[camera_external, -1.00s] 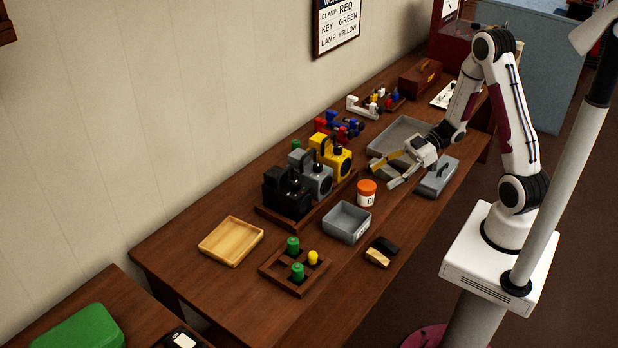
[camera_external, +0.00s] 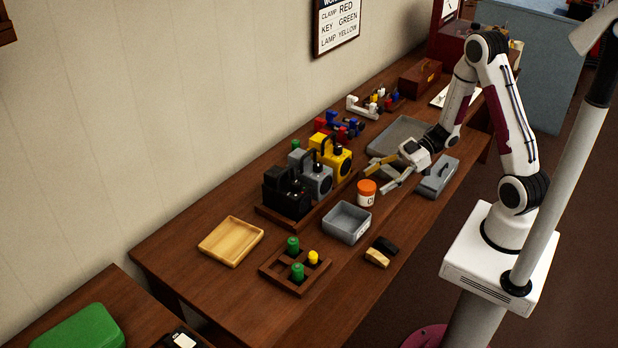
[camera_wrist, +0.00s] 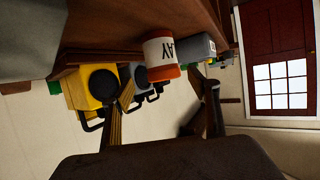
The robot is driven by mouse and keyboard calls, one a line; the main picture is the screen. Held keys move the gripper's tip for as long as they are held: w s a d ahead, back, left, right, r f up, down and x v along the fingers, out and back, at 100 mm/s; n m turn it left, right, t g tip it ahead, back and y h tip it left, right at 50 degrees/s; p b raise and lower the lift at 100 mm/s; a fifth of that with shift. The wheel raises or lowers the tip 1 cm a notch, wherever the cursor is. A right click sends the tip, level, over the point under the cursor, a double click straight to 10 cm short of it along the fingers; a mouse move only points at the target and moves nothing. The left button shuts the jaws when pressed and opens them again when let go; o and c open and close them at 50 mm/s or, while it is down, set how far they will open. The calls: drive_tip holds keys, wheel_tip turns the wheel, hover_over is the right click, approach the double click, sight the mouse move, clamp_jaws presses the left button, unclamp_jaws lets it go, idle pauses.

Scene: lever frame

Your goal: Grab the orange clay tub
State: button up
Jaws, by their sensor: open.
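The clay tub (camera_external: 366,194) has a white body with dark lettering and an orange lid. It stands upright on the wooden bench, just behind a grey bin. In the wrist view the tub (camera_wrist: 161,53) appears upside down, ahead of and between the two fingers (camera_wrist: 168,98). A gap seems to remain between the fingers and the tub.
A grey bin (camera_external: 329,234) stands in front of the tub. Yellow, grey and black lamp-like boxes (camera_external: 341,163) stand on a tray to its left. A grey lidded box (camera_external: 437,180) is at right and a large grey tray (camera_external: 378,146) behind. Bare bench lies right of the tub.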

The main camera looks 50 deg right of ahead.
sight(375, 184)
drive_tip(key=shift+s+x, duration=0.15)
drive_tip(key=shift+x, duration=0.65)
drive_tip(key=shift+s+x, duration=0.2)
drive_tip(key=shift+x, duration=1.75)
drive_tip(key=c, duration=1.4)
